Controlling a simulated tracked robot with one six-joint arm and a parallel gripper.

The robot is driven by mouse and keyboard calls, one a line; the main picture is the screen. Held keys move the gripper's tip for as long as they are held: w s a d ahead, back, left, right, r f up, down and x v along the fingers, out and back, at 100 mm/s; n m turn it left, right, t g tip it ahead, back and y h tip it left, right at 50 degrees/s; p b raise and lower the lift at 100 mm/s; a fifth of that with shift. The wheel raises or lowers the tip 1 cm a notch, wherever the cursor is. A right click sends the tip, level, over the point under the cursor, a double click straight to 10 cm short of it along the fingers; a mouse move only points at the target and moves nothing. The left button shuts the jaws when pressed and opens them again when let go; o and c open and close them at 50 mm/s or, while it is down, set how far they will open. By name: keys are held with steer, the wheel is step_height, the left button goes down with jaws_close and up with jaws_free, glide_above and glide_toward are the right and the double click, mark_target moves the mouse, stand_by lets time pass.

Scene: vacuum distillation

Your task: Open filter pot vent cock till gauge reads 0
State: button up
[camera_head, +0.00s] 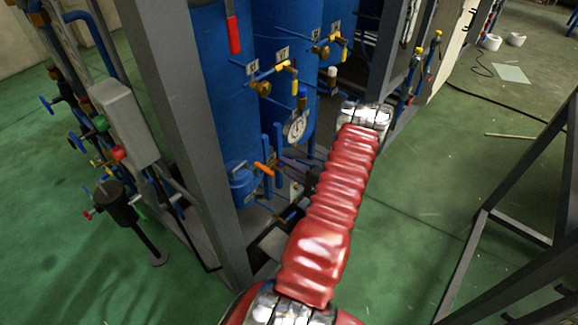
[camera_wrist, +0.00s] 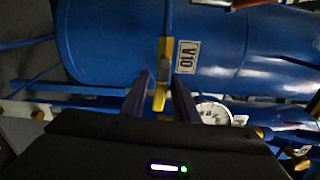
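In the wrist view, a yellow cock handle (camera_wrist: 160,88) stands in front of a blue vessel (camera_wrist: 110,45) beside a white label reading V10 (camera_wrist: 187,56). My gripper (camera_wrist: 163,97) is open, with one dark finger on each side of the handle's lower end. Small gaps show between fingers and handle; I cannot tell how deep the handle sits between them. A round white gauge (camera_wrist: 212,111) is partly hidden behind the right finger. In the head view, a gauge (camera_head: 296,128) hangs among the blue vessels, its reading too small to tell. My red-sleeved arm hides part of the area there.
A grey frame post (camera_head: 185,130) stands left of the vessels. An orange handle (camera_head: 264,168) and yellow handles (camera_head: 291,68) sit on nearby pipes. A grey control box (camera_head: 125,122) is at the left. Green floor is clear right of my arm, before a dark frame (camera_head: 515,228).

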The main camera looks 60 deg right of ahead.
steer(key=shift+o, duration=0.5)
steer(key=shift+d+r, duration=0.1)
steer(key=shift+s, duration=0.1)
steer(key=v, duration=1.3)
steer(key=shift+s, duration=0.35)
